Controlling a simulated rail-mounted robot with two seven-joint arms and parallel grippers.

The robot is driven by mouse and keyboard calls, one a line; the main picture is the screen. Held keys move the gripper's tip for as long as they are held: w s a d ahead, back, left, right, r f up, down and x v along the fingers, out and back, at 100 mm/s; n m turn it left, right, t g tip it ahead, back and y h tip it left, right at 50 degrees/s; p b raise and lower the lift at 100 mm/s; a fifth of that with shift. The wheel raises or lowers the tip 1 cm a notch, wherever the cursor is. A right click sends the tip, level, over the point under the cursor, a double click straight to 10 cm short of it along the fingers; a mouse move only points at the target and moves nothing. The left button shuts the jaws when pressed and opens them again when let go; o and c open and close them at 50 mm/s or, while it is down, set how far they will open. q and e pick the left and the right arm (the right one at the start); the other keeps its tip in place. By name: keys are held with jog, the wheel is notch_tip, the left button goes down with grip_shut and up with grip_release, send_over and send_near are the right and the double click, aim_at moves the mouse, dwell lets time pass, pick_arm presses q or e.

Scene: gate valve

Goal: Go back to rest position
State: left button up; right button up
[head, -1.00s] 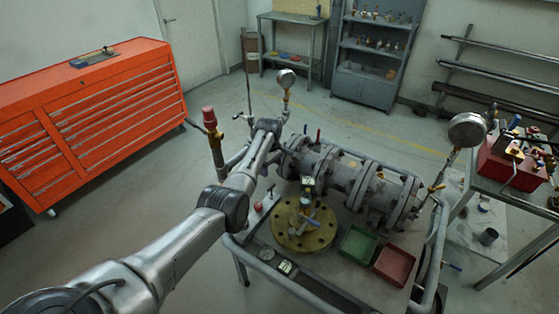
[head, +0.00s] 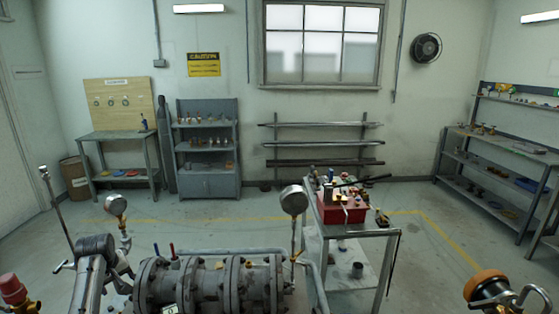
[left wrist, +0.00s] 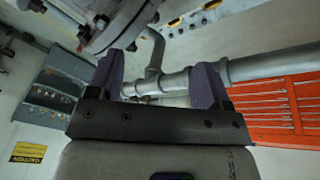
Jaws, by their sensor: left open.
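My left gripper (left wrist: 160,85) shows in the left wrist view with its two dark fingers apart and nothing between them. A grey pipe (left wrist: 270,65) passes behind the fingers; I cannot tell how near it is. A round flange (left wrist: 115,22) is at the top of that view. In the head view my left arm rises at the lower left, and its gripper is not visible. The grey flanged valve assembly (head: 215,285) lies along the bottom of the head view. A pressure gauge (head: 116,205) stands at its left and a larger gauge (head: 293,200) at its right. My right gripper is not in view.
A side table (head: 365,232) with a red toolbox (head: 342,208) stands right of the valve. Shelves (head: 207,145) and a workbench (head: 118,137) line the back wall. Open floor lies between.

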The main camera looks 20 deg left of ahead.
pick_arm(q)
jog(key=w+d+r+m+t+y, duration=0.1)
jog(key=d+r+m+t+y, duration=0.15)
jog(key=r, duration=0.55)
jog(key=w+d+r+m+t+y, duration=0.1)
jog(key=d+r+m+t, duration=0.25)
jog(key=r, duration=0.55)
jog(key=s+d+f+m+t+h, duration=0.1)
jog(key=s+d+f+m, duration=0.15)
jog(key=d, duration=0.65)
jog(key=s+d+f+m+t, duration=0.2)
jog(key=s+d+m, duration=0.15)
jog(key=d, duration=0.55)
jog(key=s+d+f+m+g+h, duration=0.2)
jog(key=s+d+f+h, duration=0.2)
jog(key=s+d+f, duration=1)
jog(key=s+d+f+g, duration=0.1)
jog(key=s+f+g, duration=0.2)
jog(key=s+f, duration=0.6)
jog(key=s+d+f+g, duration=0.25)
jog(key=s+f, duration=0.35)
jog(key=s, duration=0.5)
notch_tip(320, 180, up, 26)
jog(key=s+p, duration=0.1)
jog(key=p, duration=2.5)
jog(key=shift+a+g+h, duration=0.35)
jog(key=shift+a, duration=0.05)
